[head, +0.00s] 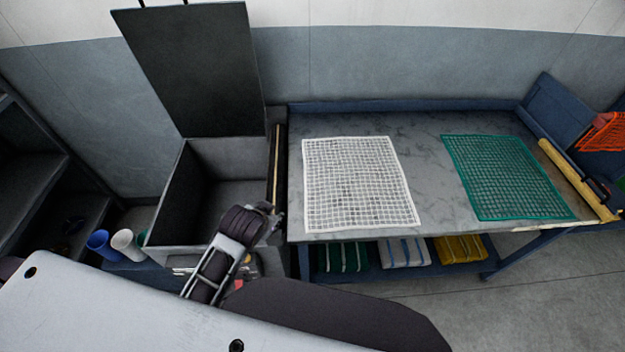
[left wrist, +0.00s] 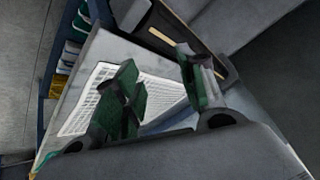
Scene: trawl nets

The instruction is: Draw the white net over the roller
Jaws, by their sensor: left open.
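The white net (head: 362,183) lies flat on the left half of the grey table (head: 425,205). A dark bar (head: 281,165) with a yellow strip, probably the roller, runs along the table's left edge beside the open bin; it also shows in the left wrist view (left wrist: 200,55). My left gripper (head: 272,214) is near the bin's front right corner and the table's left end. In the left wrist view the left gripper's (left wrist: 160,92) green-padded fingers are apart, with part of the white net (left wrist: 97,98) seen beyond them. My right gripper is not in view.
A grey bin (head: 165,190) with a raised dark lid (head: 190,68) stands left of the table. A green net (head: 505,178) lies on the table's right half, near a yellow bar (head: 577,180). An orange net (head: 604,133) is at far right. Blue (head: 98,242) and white cups (head: 125,241) stand left.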

